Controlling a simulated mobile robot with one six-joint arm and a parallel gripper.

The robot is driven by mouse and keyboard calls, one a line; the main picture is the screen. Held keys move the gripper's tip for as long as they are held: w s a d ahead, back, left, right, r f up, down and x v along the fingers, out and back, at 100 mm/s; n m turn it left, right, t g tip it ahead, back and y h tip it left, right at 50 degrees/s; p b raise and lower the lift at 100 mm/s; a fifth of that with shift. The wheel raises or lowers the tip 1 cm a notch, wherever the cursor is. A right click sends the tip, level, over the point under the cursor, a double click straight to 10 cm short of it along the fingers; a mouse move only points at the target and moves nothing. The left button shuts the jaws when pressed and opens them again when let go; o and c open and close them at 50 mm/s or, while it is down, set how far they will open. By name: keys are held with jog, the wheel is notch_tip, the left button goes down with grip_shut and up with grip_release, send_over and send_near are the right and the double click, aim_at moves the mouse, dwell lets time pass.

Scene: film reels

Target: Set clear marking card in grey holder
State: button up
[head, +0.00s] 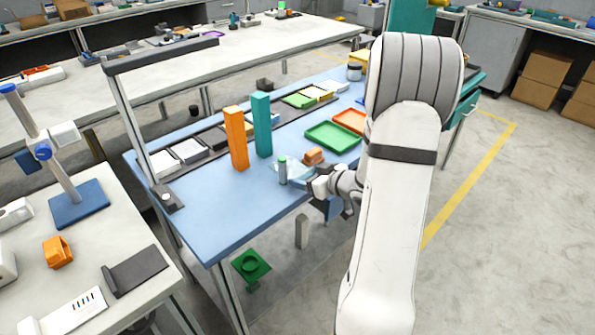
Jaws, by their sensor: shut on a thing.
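A pale, see-through sheet, which looks like the clear marking card (294,168), shows at the front right of the blue table in the head view. My gripper (318,186) is at its right edge, shut on it as far as I can tell; the fingertips are small and partly hidden by my wrist. I cannot tell whether the card touches the tabletop. A small grey upright block (301,231) stands lower down, in front of the table's near edge; it may be the grey holder, but I see no slot in it.
A green-topped grey cylinder (282,170) and an orange-brown block (314,156) are close to my gripper. Tall orange (236,138) and teal (262,124) blocks stand farther left. A green tray (332,137) lies behind. The blue table's (215,212) front left is clear.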

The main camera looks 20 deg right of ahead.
notch_tip(320, 180, up, 18)
jog(key=p, duration=0.4)
jog(key=shift+p, duration=0.4)
